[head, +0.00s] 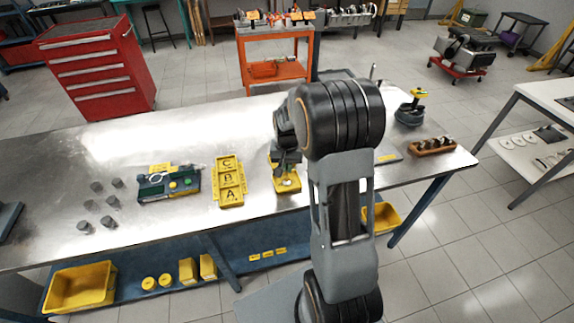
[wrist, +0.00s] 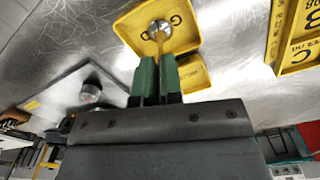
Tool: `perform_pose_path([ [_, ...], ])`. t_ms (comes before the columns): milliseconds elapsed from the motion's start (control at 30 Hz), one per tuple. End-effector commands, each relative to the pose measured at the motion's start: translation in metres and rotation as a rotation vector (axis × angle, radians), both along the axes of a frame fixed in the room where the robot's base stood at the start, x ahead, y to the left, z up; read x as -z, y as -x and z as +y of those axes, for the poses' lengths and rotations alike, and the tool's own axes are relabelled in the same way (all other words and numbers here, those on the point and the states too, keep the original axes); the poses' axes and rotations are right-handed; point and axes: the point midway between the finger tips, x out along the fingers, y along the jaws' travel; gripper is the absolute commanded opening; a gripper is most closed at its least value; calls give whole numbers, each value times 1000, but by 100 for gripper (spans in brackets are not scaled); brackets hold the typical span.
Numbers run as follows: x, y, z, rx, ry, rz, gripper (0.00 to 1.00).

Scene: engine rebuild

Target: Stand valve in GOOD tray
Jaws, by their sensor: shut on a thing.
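My gripper (wrist: 157,78) has green fingers shut on a valve (wrist: 160,30). The valve's round, shiny head lies beyond the fingertips, with a short length of stem showing between. The head is over a yellow tray (wrist: 128,22) with dark letters, partly covered by the valve; I cannot read the full word. Whether the valve head touches the tray floor cannot be told. In the head view the yellow tray (head: 291,187) is on the metal bench, with my gripper (head: 286,166) right above it. My arm hides part of the area behind.
A yellow tray lettered A, B, C (head: 230,196) lies left of the gripper on the bench (head: 130,240). Further left are a dark tool tray (head: 150,190) and several grey cylinders (head: 84,226). A wooden block with parts (head: 432,147) lies at the right. Bare bench lies between.

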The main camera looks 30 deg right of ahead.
Motion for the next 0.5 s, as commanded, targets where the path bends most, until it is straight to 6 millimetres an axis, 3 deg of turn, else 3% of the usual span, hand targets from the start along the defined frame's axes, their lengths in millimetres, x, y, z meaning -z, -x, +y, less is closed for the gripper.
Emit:
perform_pose_path([
  [400, 6, 0, 0, 0, 0, 0, 0],
  [433, 5, 0, 0, 0, 0, 0, 9],
  [500, 4, 0, 0, 0, 0, 0, 16],
])
